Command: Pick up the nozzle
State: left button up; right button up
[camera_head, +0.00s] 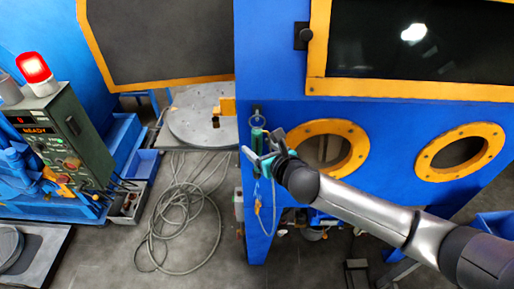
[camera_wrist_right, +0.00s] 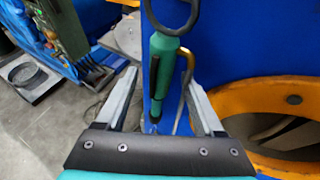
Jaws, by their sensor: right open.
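The nozzle (camera_head: 257,139) is a slim green tool hanging upright from a ring on the front corner of the blue cabinet. In the right wrist view the nozzle (camera_wrist_right: 164,62) has a green body, a dark lower part and a brass-coloured bent piece beside it. My right gripper (camera_head: 258,146) is at the nozzle, open. In the wrist view the nozzle appears between the two fingers of the right gripper (camera_wrist_right: 160,88), with a gap to either side. The nozzle's lower end is partly hidden behind the gripper. My left gripper is not in view.
The blue cabinet (camera_head: 380,113) has two orange-rimmed round openings (camera_head: 350,125) (camera_head: 487,140) right of the nozzle. A green control box (camera_head: 70,135) with a lit red lamp (camera_head: 34,67) stands left. A coiled cable (camera_head: 178,205) lies on the floor. A round turntable (camera_head: 190,118) sits behind.

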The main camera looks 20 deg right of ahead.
jog(key=shift+w, duration=0.1)
grip_shut()
dwell(0.6)
